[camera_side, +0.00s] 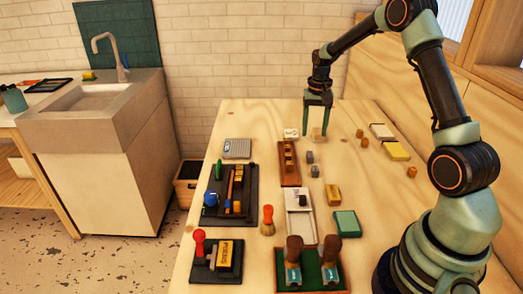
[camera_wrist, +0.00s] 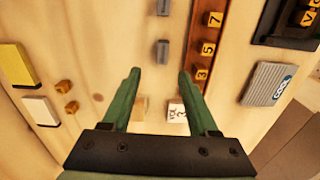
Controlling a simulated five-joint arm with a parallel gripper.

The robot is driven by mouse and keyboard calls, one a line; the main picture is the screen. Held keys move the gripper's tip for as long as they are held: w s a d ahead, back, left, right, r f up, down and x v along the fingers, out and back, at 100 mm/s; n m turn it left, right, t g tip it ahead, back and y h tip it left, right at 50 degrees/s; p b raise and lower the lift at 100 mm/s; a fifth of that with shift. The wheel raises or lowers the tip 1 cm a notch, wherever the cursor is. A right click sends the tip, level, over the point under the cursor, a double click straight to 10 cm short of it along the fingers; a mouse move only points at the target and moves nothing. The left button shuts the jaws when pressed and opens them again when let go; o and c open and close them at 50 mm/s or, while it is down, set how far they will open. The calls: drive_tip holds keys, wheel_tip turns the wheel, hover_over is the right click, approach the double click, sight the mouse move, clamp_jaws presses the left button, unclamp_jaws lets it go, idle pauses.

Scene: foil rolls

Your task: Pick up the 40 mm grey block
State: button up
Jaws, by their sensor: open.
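Two small grey blocks lie on the light wooden table, one behind the other. The one nearer my gripper (camera_side: 310,157) shows in the wrist view (camera_wrist: 162,52) just beyond the fingertips. The other grey block (camera_side: 314,171) is at the top edge of the wrist view (camera_wrist: 163,8), partly cut off. I cannot tell which is 40 mm. My gripper (camera_side: 316,131) is open, pointing down at the table's far end. In the wrist view the gripper (camera_wrist: 160,73) has nothing held between its fingers. A pale wooden block (camera_side: 318,135) is close by the fingers.
A white lettered block (camera_side: 291,133) stands left of the gripper. A brown tray (camera_side: 290,179) with number blocks lies left of the grey blocks. Yellow (camera_side: 396,152) and white (camera_side: 381,131) blocks and small orange cubes lie to the right. A yellow block (camera_side: 333,195) lies nearer the camera.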

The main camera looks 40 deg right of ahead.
sight(310, 153)
drive_tip(key=f, duration=0.8)
drive_tip(key=shift+w+a, duration=0.1)
drive_tip(key=shift+a, duration=0.1)
clamp_jaws()
